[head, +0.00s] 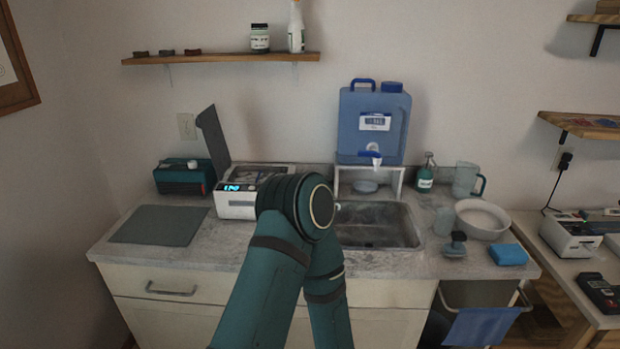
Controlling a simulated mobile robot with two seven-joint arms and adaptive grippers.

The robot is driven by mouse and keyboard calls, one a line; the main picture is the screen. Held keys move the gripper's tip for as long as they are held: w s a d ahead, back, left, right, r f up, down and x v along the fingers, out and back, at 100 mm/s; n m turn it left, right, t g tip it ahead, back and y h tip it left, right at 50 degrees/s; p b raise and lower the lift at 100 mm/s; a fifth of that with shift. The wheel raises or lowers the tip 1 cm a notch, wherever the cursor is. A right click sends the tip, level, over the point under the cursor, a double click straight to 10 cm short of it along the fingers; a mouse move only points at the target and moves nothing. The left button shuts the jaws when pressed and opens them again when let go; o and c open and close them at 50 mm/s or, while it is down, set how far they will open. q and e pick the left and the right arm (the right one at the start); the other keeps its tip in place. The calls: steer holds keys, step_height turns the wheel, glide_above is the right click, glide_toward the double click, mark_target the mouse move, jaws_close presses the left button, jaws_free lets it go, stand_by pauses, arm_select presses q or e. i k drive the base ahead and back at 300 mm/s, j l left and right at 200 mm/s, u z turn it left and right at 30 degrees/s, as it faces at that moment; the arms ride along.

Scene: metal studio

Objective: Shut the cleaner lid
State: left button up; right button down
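The cleaner (236,203) is a white box with a lit blue display, on the counter left of the sink. Its dark grey lid (211,143) stands raised at the left side, nearly upright and tilted a little. The open top shows an inner basin, whose contents I cannot make out. One of my teal arms rises from the bottom middle, and its round joint covers the cleaner's right front. Neither gripper shows in the head view.
A grey mat (159,225) lies left of the cleaner, with a teal box (183,178) behind it. The sink (372,226) is to the right, below a blue water container (373,124) on a white stand. A wooden shelf (220,58) hangs above.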

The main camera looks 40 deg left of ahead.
mark_target(208, 120)
steer(key=u, duration=1.6)
